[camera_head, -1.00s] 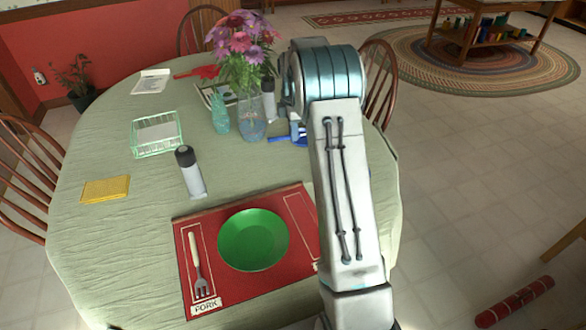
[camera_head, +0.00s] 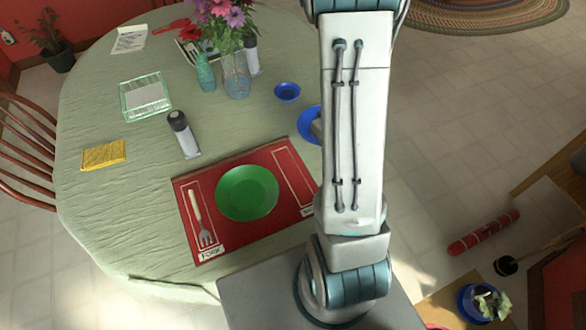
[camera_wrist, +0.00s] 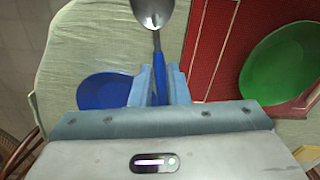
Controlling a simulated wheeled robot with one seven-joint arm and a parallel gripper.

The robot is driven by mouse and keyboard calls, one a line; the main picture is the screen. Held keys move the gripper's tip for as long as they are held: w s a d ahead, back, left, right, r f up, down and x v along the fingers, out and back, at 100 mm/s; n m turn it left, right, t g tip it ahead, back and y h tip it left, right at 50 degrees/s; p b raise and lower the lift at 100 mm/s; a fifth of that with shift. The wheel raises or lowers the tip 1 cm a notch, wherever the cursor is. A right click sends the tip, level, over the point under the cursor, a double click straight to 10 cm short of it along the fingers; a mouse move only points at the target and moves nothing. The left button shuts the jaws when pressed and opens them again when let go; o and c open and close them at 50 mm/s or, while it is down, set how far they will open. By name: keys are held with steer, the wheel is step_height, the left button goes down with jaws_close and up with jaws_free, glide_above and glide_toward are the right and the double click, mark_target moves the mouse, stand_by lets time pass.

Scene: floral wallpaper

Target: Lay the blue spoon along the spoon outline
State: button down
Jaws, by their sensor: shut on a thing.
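The blue spoon (camera_wrist: 158,48) shows in the wrist view, its blue handle between the fingers of my gripper (camera_wrist: 159,80) and its metal bowl pointing to the top of the picture. My gripper is shut on the handle. In the head view the gripper and spoon are hidden behind my arm. The red placemat (camera_head: 270,230) lies at the table's front edge with the fork in its left outline. The spoon outline (camera_head: 293,172) is at the mat's right side, partly hidden by my arm. In the wrist view the mat (camera_wrist: 208,50) lies right of the spoon.
A green plate (camera_head: 247,192) sits mid-mat. A blue plate (camera_head: 310,124) lies beyond the mat, partly behind my arm, and a small blue bowl (camera_head: 287,92) farther back. A grey shaker (camera_head: 183,135), yellow cloth (camera_head: 104,154), wire basket (camera_head: 146,96) and flower vase (camera_head: 236,75) stand left and back.

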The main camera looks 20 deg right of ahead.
steer(key=s+m, duration=0.2)
steer(key=s, duration=0.2)
steer(key=p, duration=0.3)
glide_above(293, 174)
step_height(293, 174, down, 6)
steer(key=shift+s+f, duration=0.1)
steer(key=shift+f, duration=0.05)
steer(key=shift+f+p, duration=0.35)
steer(key=shift+f, duration=1.75)
steer(key=shift+f, duration=0.15)
steer(key=c, duration=1.4)
jaws_free()
steer(key=shift+r, duration=0.2)
